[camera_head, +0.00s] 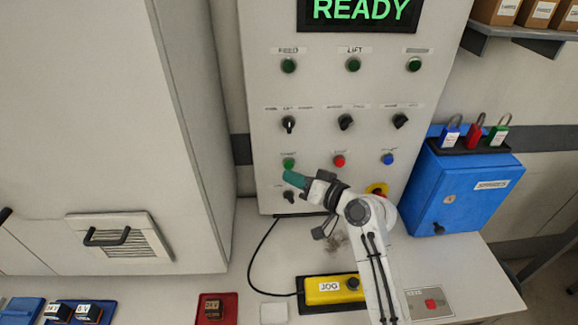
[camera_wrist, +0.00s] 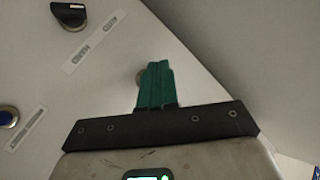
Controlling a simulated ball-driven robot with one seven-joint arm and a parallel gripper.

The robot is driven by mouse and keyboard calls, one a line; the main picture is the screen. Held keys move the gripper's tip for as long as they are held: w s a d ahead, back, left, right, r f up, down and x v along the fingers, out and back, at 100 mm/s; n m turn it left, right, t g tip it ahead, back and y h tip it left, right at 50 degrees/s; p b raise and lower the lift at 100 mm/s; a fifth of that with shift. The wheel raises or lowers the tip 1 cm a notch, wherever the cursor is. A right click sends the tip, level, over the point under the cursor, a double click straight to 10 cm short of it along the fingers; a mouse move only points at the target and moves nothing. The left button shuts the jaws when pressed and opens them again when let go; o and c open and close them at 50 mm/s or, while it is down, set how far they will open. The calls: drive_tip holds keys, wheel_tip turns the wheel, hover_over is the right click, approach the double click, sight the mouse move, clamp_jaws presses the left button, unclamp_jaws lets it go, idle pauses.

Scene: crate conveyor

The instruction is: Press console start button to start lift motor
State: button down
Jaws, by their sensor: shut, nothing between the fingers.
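The grey console (camera_head: 380,90) shows a lit green READY display (camera_head: 362,9). A green button (camera_head: 289,163) sits at the left of its lower button row, beside a red button (camera_head: 339,160) and a blue button (camera_head: 388,159). Its label is too small to read. My gripper (camera_head: 288,175) has teal fingers pressed together, with tips just below the green button in the head view. I cannot tell if they touch the panel.
Selector knobs (camera_head: 346,121) line the panel above; another black knob (camera_head: 290,197) sits below my gripper. A yellow JOG box (camera_head: 330,290) lies on the bench with a cable. A blue lockbox (camera_head: 460,190) with padlocks stands right. A large cabinet (camera_head: 95,120) stands left.

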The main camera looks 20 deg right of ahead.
drive_tip(key=shift+w+d, duration=0.1)
drive_tip(key=shift+w, duration=0.05)
idle(0.7)
drive_tip(key=shift+w, duration=0.25)
drive_tip(key=shift+w+d+b, duration=0.2)
drive_tip(key=shift+w+b, duration=0.2)
drive_tip(key=shift+b, duration=0.1)
idle(0.6)
drive_tip(key=shift+s, duration=0.1)
drive_tip(key=shift+s+a+p, duration=0.25)
drive_tip(key=shift+s+p, duration=0.1)
drive_tip(key=shift+s, duration=0.35)
drive_tip(key=shift+s+a+p, duration=0.25)
drive_tip(key=shift+s+p, duration=0.05)
drive_tip(key=shift+s, duration=0.5)
drive_tip(key=shift+s+a+p, duration=0.25)
drive_tip(key=shift+s+a, duration=0.05)
drive_tip(key=shift+s, duration=0.5)
drive_tip(key=shift+s+a+p, duration=0.25)
drive_tip(key=shift+s+p, duration=0.05)
drive_tip(key=shift+s, duration=0.5)
